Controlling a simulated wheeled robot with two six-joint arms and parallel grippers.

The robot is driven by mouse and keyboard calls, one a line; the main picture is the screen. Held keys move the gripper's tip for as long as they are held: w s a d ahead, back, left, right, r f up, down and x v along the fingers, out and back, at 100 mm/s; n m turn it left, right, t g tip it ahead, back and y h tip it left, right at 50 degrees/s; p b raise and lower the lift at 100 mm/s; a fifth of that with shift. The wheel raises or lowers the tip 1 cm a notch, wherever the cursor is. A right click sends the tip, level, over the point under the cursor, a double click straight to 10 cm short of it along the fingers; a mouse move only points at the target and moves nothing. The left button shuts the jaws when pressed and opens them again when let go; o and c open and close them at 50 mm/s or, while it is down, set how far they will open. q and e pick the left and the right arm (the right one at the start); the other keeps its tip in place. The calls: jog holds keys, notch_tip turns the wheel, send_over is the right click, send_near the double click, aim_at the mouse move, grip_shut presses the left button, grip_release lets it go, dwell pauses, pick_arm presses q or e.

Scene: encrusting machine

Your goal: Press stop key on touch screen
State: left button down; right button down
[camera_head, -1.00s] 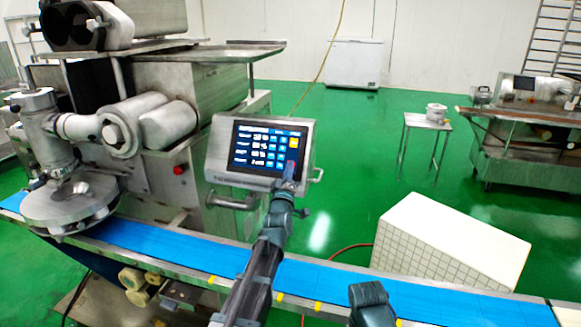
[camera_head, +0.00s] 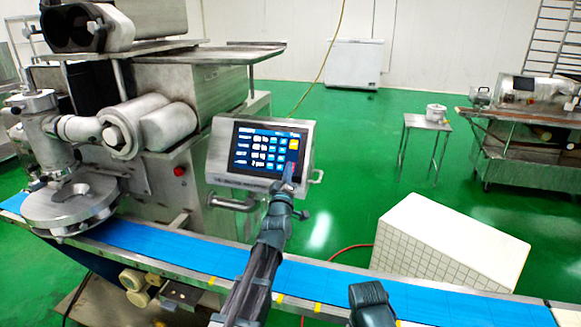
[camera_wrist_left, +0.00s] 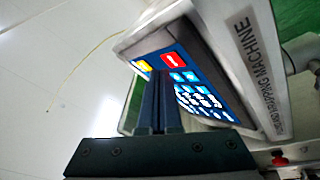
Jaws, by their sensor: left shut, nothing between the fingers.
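The touch screen (camera_head: 262,150) is lit, with blue and white keys, in a tilted metal housing at the centre of the head view. In the left wrist view, the red key (camera_wrist_left: 174,60) and yellow key (camera_wrist_left: 144,67) show at the screen's upper end. I take the red key to be the stop key, but its label is unreadable. My left gripper (camera_head: 289,176) is shut and empty at the screen's lower right. In the wrist view its fingertips (camera_wrist_left: 160,74) overlap the screen edge just below the red and yellow keys. I cannot tell whether they touch it.
A blue conveyor belt (camera_head: 420,303) crosses below the screen. The encrusting machine (camera_head: 190,95) stands left. A red button (camera_head: 179,171) is on its body. A white tiled block (camera_head: 450,245) stands right of the screen.

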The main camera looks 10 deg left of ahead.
pick_arm(q)
jog(key=s+r, duration=0.1)
jog(key=s+p, duration=0.1)
jog(key=s, duration=0.1)
jog(key=s+r+p, duration=0.1)
jog(key=shift+s+a+r, duration=0.1)
jog(key=shift+s+r, duration=0.05)
jog(key=shift+r, duration=0.15)
dwell(0.4)
dwell(0.4)
